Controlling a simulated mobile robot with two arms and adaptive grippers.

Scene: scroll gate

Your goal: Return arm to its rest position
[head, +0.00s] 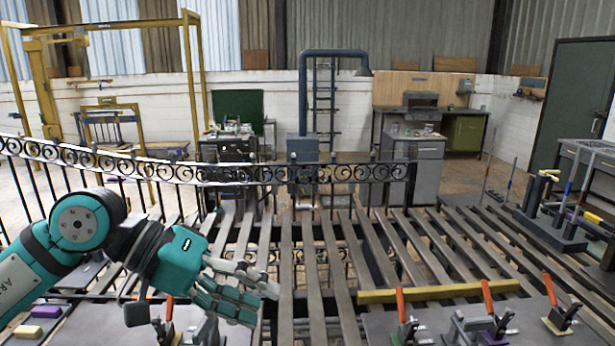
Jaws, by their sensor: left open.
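My left arm comes in from the left edge, with teal and dark grey links. My left gripper (262,294) is at its end, open and empty, with its fingers pointing right over the slatted bench. A black scrollwork gate panel (215,174) stands behind the gripper, running from the left edge to the middle. The gripper appears in front of the panel and clear of it. My right gripper is not in view.
Clamps with orange handles (487,297) stand at the front right, beside a yellow bar (438,292) lying across the slats. A rack of tools (556,215) stands at the right. The slats (345,235) right of the gripper are mostly bare.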

